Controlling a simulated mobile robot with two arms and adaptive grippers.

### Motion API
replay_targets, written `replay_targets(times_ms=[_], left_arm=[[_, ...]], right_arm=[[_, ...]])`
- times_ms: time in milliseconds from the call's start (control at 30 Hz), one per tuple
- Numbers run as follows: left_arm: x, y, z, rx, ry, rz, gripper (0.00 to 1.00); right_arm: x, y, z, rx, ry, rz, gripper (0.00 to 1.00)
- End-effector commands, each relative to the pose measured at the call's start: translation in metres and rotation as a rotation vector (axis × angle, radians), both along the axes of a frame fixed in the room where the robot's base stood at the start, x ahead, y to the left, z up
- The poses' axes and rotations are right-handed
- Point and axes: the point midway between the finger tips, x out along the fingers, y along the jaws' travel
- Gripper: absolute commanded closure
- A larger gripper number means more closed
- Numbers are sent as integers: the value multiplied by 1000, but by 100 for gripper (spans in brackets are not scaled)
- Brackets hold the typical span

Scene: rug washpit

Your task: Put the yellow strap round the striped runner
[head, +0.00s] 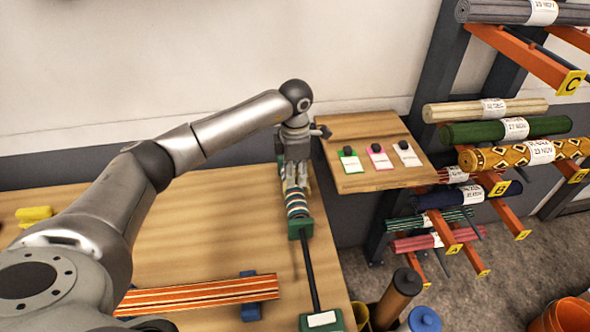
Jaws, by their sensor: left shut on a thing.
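The striped runner (200,295), a roll with orange, red and white stripes, lies across the front of the wooden table. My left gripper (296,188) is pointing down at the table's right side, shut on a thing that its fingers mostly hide. Yellow edges, seemingly the yellow strap (310,186), show beside the fingers. Right below the fingers are several bands (298,205) in teal, white, red and dark colours, at the far part of a dark rod (308,270). Whether the strap still touches them I cannot tell. My right gripper is out of view.
Green blocks (300,228) hold the rod. A blue support (250,310) is by the runner; yellow blocks (34,214) lie at far left. A wooden shelf (362,181) with coloured tags and a rack of rolled rugs (505,130) stand right. The table's middle is clear.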

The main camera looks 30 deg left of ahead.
Motion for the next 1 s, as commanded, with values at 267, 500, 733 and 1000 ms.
replay_targets(times_ms=[267,500,733,1000], left_arm=[[0,0,-26,1,1,0,92],[0,0,-45,1,0,1,92],[0,0,-62,1,-1,1,92],[0,0,-68,1,0,0,92]], right_arm=[[0,-3,-22,-3,0,-1,100],[0,-3,-37,-3,-1,-1,100],[0,-3,-51,-3,-1,-2,100],[0,-2,-55,-3,-1,-1,100]])
